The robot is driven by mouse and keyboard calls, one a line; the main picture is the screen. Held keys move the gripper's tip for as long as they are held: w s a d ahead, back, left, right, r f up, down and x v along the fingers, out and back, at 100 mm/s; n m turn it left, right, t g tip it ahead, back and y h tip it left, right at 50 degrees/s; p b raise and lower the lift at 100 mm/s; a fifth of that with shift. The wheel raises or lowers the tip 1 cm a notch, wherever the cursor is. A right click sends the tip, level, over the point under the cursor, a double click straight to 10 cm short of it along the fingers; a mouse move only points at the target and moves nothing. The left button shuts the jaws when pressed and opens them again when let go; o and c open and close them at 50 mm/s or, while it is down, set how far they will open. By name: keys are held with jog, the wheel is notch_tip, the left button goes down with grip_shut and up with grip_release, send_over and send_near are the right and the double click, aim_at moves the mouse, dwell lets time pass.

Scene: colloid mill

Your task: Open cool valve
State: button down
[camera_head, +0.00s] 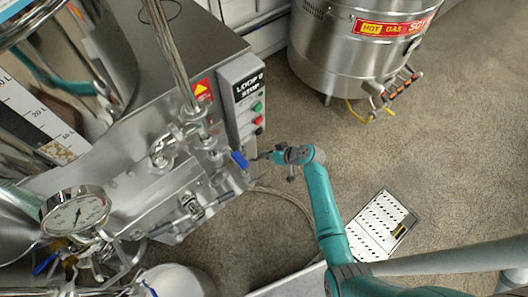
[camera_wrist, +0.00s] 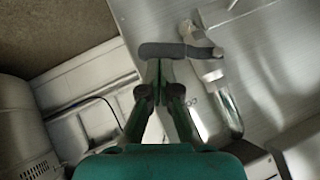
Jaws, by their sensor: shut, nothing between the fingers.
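A blue lever handle (camera_head: 239,160) sits on a valve at the end of the metal piping on the steel machine's right side. No label names the cool valve, so I cannot tell for certain that it is this one. My gripper (camera_head: 257,156) is just right of this handle, its fingers pointing at it. In the wrist view a dark lever (camera_wrist: 165,50) on a metal pipe fitting (camera_wrist: 212,72) lies across and just beyond the fingertips of my gripper (camera_wrist: 159,68). My gripper is shut and empty. I cannot tell whether the tips touch the lever.
A control panel (camera_head: 243,97) with green and red buttons is above the handle. A pressure gauge (camera_head: 76,213) and another blue handle (camera_head: 45,263) are at lower left. A steel drum (camera_head: 345,55) stands at the back. A perforated white panel (camera_head: 378,225) lies on the open floor.

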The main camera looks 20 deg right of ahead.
jog(key=s+a+f+m+y, duration=0.1)
jog(key=a+f+m+y, duration=0.2)
jog(key=f+y, duration=0.3)
jog(key=shift+a+f+m+y, duration=0.3)
jog(key=shift+f+m+y, duration=0.1)
jog(key=shift+f+m, duration=0.25)
dwell(0.5)
jog(key=shift+s+a, duration=0.1)
jog(key=shift+s, duration=0.05)
dwell(0.4)
